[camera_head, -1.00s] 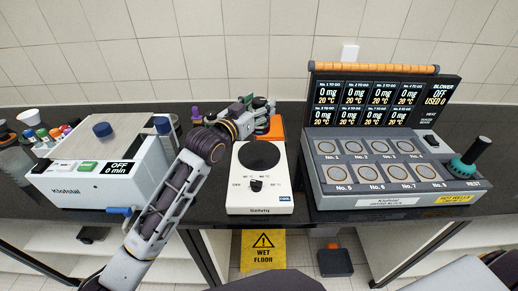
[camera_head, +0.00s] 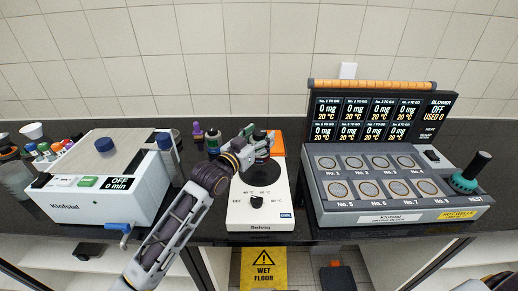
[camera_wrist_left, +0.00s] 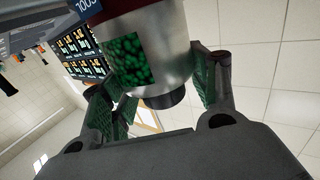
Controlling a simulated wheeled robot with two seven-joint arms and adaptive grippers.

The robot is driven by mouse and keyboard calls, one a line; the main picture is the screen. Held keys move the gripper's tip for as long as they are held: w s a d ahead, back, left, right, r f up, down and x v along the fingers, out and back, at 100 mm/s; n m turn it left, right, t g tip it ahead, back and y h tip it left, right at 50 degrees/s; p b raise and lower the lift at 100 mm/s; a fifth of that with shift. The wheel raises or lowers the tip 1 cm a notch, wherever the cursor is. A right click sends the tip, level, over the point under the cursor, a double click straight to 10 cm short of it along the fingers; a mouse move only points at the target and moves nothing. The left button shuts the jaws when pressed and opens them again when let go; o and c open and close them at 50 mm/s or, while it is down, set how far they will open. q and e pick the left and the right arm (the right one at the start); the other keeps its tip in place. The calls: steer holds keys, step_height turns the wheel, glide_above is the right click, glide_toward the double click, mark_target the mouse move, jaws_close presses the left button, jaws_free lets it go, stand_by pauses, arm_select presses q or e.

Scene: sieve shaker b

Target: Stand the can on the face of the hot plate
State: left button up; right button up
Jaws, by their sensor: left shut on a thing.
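The can (camera_wrist_left: 150,60) is silver with a dark red band and a green picture label. In the left wrist view it sits between the two fingers of my left gripper (camera_head: 261,146), which is shut on it. In the head view the gripper and the can are over the rear part of the hot plate (camera_head: 246,214). The plate is white with a round dark face (camera_head: 268,182) and a black knob. The gripper hides most of the can and the rear of the face, so I cannot tell whether the can touches it. My right gripper is out of view.
A white Klofstal machine (camera_head: 92,190) stands left, and a grey block with display panels (camera_head: 330,200) stands close on the right. Behind the plate are an orange item (camera_head: 278,143), a dark green bottle (camera_head: 213,143) and a purple item (camera_head: 197,134). A wet-floor sign (camera_head: 263,268) is below the counter.

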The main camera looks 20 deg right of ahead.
arm_select(q)
steer(key=shift+f, duration=2.15)
steer(key=shift+f, duration=0.15)
steer(key=o, duration=1.4)
steer(key=shift+c, duration=0.2)
steer(key=v, duration=1.2)
